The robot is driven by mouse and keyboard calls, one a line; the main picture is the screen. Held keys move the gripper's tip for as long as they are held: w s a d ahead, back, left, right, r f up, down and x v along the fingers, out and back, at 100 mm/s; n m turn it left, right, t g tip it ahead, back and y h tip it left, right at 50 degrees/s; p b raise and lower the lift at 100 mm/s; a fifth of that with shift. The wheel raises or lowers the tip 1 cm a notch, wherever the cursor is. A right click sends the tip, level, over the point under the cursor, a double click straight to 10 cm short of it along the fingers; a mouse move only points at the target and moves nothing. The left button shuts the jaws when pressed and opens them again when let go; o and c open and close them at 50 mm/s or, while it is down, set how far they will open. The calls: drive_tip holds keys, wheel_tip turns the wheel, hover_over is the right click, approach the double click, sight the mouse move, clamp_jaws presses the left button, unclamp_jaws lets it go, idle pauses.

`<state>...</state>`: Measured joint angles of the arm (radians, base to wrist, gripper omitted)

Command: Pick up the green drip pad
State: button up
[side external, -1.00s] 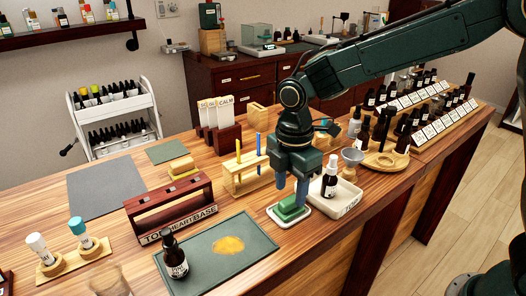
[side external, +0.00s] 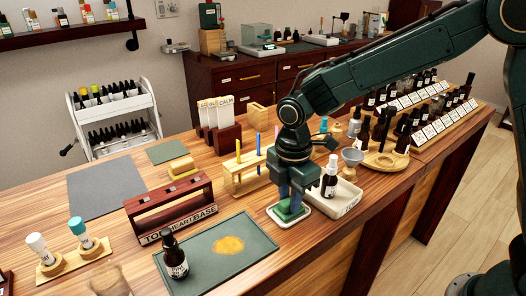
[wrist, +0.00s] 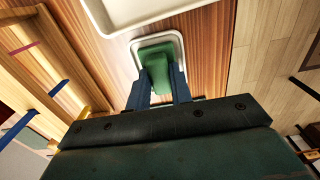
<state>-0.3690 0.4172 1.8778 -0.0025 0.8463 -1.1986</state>
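The green drip pad (side external: 286,212) is a small block lying in a shallow white dish (side external: 275,219) near the counter's front edge. It also shows in the wrist view (wrist: 160,58), with the white dish (wrist: 136,44) around it. My gripper (side external: 291,205) points down over the dish. Its two blue-grey fingers stand on either side of the pad's raised part, and green fills the gap between them in the wrist view (wrist: 160,88). The fingers look closed on the pad and partly hide it. The pad still appears low in the dish.
A white tray (side external: 345,203) with a dark bottle (side external: 329,180) stands close right of my gripper. A wooden rack (side external: 240,184) with pipettes is close on the left. A dark mat (side external: 200,270) with a bottle (side external: 174,262) lies front left.

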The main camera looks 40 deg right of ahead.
clamp_jaws()
drive_tip(key=shift+r, duration=0.1)
wheel_tip(320, 180, up, 20)
idle(0.6)
idle(0.4)
